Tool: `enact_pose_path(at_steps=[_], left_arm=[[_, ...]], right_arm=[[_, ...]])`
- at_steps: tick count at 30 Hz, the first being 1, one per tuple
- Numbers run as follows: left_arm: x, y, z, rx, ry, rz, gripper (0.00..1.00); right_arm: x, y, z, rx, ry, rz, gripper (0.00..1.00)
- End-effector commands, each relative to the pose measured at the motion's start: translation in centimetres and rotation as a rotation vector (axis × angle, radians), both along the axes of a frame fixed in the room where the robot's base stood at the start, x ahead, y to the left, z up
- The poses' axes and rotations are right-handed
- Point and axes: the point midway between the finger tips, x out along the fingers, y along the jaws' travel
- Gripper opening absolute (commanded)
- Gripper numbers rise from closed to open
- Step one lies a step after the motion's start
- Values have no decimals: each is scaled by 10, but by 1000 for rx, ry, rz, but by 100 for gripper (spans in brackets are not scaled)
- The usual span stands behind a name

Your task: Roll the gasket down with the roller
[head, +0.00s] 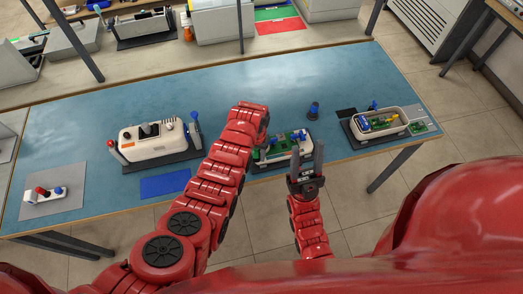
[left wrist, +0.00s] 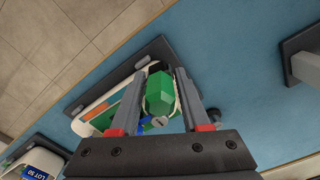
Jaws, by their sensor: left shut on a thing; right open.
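A white open housing (head: 283,155) with a green board inside sits on a dark base at the table's front edge, in the middle of the head view. It also shows in the left wrist view (left wrist: 84,124). My left gripper (left wrist: 163,74) is over this housing, its two fingers on either side of a green faceted piece (left wrist: 159,95) and shut on it. In the head view the left arm hides the fingertips. My right gripper (head: 306,155) is open and empty, at the front right of the housing. I cannot clearly pick out the gasket or the roller.
A closed white unit (head: 152,148) stands left on the blue table (head: 250,85). An open white housing (head: 380,125) stands right. A small dark piece with a blue top (head: 313,111) stands behind the middle housing. A grey mat (head: 70,205) lies far left. The table's back is clear.

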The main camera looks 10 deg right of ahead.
Motion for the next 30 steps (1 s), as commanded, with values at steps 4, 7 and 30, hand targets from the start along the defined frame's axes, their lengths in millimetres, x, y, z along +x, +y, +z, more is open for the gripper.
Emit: enact_pose_path(at_steps=[4, 7, 30], left_arm=[[0, 2, 0, -1, -2, -1, 0], [1, 1, 0, -1, -2, -1, 0], [1, 1, 67, -1, -3, 0, 0]], right_arm=[[0, 0, 1, 0, 0, 0, 47], [0, 0, 1, 0, 0, 0, 47], [0, 0, 32, 0, 0, 0, 47]])
